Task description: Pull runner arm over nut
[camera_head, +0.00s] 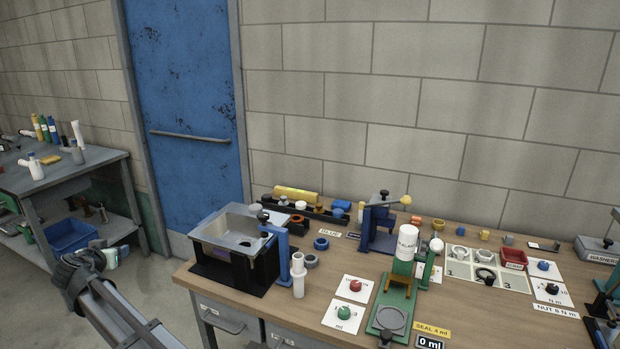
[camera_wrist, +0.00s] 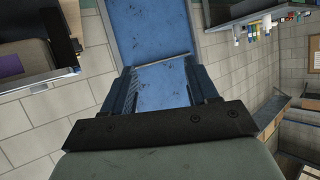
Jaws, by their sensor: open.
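My gripper (camera_wrist: 160,66) is open and empty in the wrist view, its two dark fingers apart with the blue door behind them. In the head view my arm reaches in at the lower left, clear of the bench. A label reading NUT (camera_head: 556,311) lies at the right of the bench, below a card with a small black knob-like part (camera_head: 551,289). A dark teal stand (camera_head: 604,304) is cut off by the right edge. I cannot tell which part is the runner arm, and the nut itself is not clear.
The wooden bench (camera_head: 270,318) holds a metal sink (camera_head: 238,226), a blue stand with a yellow-knobbed lever (camera_head: 382,225), a green stand (camera_head: 397,300) with a white bottle (camera_head: 406,242), and several cards. A side bench (camera_head: 68,183) stands at left. Open floor lies between the benches.

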